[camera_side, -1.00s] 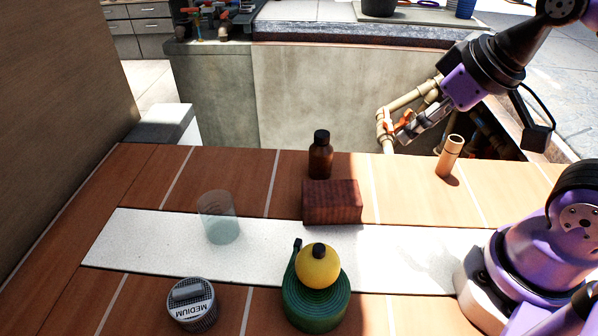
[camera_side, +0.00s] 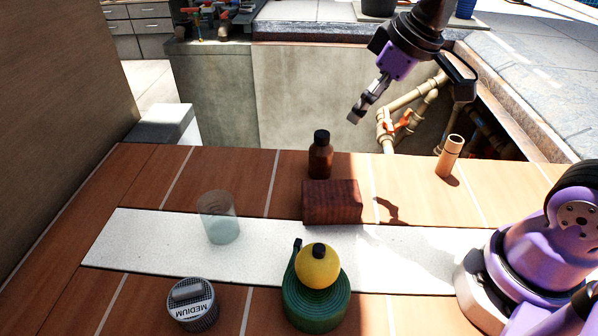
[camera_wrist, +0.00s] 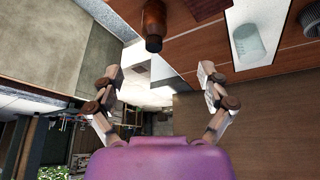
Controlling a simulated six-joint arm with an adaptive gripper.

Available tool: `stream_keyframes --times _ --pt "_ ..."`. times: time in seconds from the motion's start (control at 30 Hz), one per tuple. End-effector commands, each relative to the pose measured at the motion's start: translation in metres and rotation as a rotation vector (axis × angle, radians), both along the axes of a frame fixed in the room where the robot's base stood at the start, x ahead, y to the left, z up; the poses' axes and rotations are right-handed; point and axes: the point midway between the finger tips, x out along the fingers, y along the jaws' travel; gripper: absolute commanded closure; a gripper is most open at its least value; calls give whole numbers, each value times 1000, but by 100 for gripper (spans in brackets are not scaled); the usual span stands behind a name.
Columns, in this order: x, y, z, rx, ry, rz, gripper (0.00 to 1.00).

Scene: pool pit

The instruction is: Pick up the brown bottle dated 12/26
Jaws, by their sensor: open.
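The brown bottle (camera_side: 320,156) has a black cap and stands upright on the wooden surface behind a dark red-brown brick (camera_side: 332,201). No date on it can be read. It also shows in the wrist view (camera_wrist: 154,22), at the top centre, ahead of the fingers. My gripper (camera_side: 354,119) is up and to the right of the bottle in the side view, apart from it. In the wrist view my gripper (camera_wrist: 158,76) has its two fingers spread wide, with nothing between them.
A clear cup (camera_side: 218,217) stands on the white strip at left. A green coiled hose (camera_side: 316,303) with a yellow ball (camera_side: 318,266) and a MEDIUM-labelled container (camera_side: 192,303) are in front. A tan cylinder (camera_side: 449,156) stands at right. Pipes (camera_side: 405,116) lie behind.

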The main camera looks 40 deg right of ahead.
Motion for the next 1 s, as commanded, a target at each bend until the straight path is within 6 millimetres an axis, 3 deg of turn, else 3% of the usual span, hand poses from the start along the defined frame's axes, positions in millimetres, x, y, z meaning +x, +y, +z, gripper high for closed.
stream_keyframes --times 0.1,0.23,1.0 --pt "31 1 -15 5 25 94 12" --pt "51 1 -26 10 31 159 12" --pt "88 13 -121 13 36 180 12"
